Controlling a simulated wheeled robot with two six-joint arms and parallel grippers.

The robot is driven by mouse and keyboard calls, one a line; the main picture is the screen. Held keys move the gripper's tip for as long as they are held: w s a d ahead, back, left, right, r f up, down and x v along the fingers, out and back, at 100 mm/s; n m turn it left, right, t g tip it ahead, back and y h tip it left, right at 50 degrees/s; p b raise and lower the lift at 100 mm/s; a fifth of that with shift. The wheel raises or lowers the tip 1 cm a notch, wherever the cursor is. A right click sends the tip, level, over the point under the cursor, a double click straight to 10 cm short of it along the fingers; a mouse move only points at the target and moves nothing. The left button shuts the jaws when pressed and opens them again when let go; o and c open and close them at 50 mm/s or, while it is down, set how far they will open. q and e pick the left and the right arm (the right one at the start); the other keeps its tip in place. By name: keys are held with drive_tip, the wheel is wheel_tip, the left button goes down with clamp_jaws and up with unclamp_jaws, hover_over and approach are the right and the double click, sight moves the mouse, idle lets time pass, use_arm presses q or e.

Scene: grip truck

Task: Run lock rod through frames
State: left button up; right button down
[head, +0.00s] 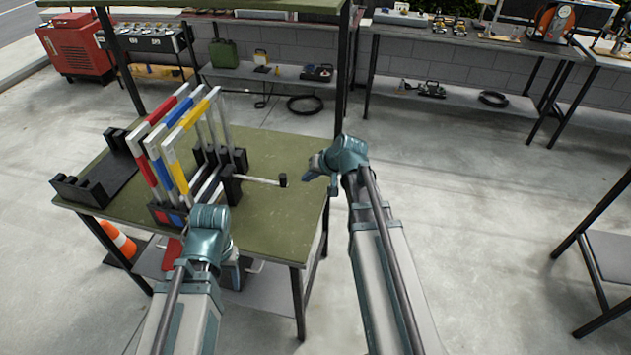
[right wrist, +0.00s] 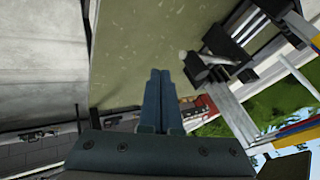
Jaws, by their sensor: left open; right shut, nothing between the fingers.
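Three upright frames, one red and white (head: 150,172), one blue and white (head: 174,172), one yellow and white (head: 172,160), stand in a row in black holders (head: 232,160) on the green table. A pale rod (head: 258,180) with a black end piece (head: 283,180) sticks out to the right from the holders, low over the table. My right gripper (head: 314,172) is shut and empty, just right of that end piece, apart from it. Its closed fingers (right wrist: 160,90) show in the right wrist view. My left gripper (head: 207,212) is open at the table's front edge; its fingertips are mostly hidden.
A black rack (head: 100,185) lies on the left of the table (head: 240,225). Table posts rise at the back. The table's right part is bare. A traffic cone (head: 118,238) stands below left. Workbenches line the back; open floor lies right.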

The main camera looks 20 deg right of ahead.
drive_tip(key=shift+w+a+p, duration=0.15)
drive_tip(key=shift+w+a, duration=0.1)
drive_tip(key=shift+a, duration=0.35)
drive_tip(key=shift+w+a+p, duration=0.1)
drive_tip(key=shift+w+a, duration=0.2)
drive_tip(key=shift+a, duration=0.35)
drive_tip(key=shift+w+a+p, duration=0.15)
drive_tip(key=shift+w+a, duration=0.1)
drive_tip(key=shift+a, duration=0.35)
approach(244, 177)
drive_tip(key=w+f, duration=0.1)
drive_tip(key=w+a+f, duration=0.1)
drive_tip(key=w, duration=0.1)
drive_tip(key=w+f, duration=0.1)
drive_tip(key=shift+w+a+f, duration=0.3)
drive_tip(key=shift+a, duration=0.1)
drive_tip(key=shift+w+a, duration=0.35)
drive_tip(key=shift+a, duration=0.25)
drive_tip(key=shift+r, duration=0.1)
